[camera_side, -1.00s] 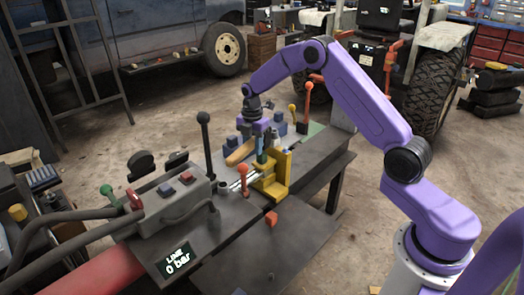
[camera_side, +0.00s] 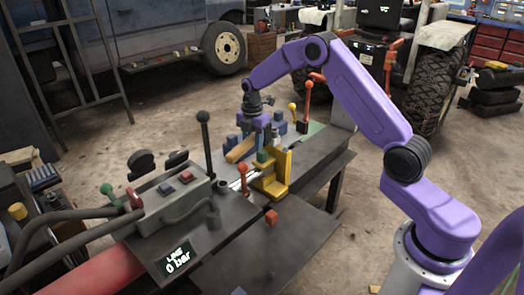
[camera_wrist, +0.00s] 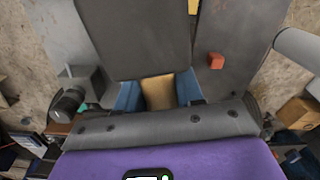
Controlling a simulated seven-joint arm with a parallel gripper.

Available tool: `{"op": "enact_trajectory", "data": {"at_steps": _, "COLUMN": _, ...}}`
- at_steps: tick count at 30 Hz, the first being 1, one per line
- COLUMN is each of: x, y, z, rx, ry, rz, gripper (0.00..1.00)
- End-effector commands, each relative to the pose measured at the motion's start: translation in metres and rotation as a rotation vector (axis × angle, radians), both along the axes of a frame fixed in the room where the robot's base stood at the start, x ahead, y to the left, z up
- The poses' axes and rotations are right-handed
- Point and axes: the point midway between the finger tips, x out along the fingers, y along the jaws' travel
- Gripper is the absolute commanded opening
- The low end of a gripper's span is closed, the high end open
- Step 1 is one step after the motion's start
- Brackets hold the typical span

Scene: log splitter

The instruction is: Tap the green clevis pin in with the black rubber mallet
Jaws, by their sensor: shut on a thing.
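My gripper (camera_side: 264,138) is above the bench beside the yellow bracket (camera_side: 270,180). In the wrist view its blue fingers (camera_wrist: 158,92) are shut on a tan wooden piece, which looks like the mallet handle (camera_wrist: 158,92). The tan handle (camera_side: 240,150) also shows in the side view, slanting down to the left. I cannot make out the mallet's black head for certain; a broad dark surface fills the wrist view's upper middle. A small teal-green piece, likely the clevis pin (camera_side: 262,157), shows at the top of the yellow bracket. How deep it sits is unclear.
A red-knobbed lever (camera_side: 242,168) stands left of the bracket. A tall black-knobbed lever (camera_side: 204,118) and a grey control box (camera_side: 172,195) are further left. Blue blocks and an orange lever (camera_side: 307,88) stand behind. A red cube (camera_side: 271,217) lies in front.

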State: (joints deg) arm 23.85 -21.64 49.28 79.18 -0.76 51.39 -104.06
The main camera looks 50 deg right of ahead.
Motion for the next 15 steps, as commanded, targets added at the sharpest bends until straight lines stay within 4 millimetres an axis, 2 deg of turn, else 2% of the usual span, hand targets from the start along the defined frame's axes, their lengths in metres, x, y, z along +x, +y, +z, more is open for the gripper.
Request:
{"op": "enact_trajectory", "data": {"at_steps": 4, "x": 0.0, "y": 0.0, "z": -0.008, "rx": 0.0, "ry": 0.0, "rz": 0.0, "gripper": 0.0}}
{"op": "enact_trajectory", "data": {"at_steps": 11, "x": 0.0, "y": 0.001, "z": -0.036, "rx": 0.0, "ry": 0.0, "rz": 0.001, "gripper": 0.0}}
{"op": "enact_trajectory", "data": {"at_steps": 15, "x": 0.001, "y": 0.0, "z": -0.032, "rx": 0.0, "ry": -0.003, "rz": 0.001, "gripper": 0.0}}
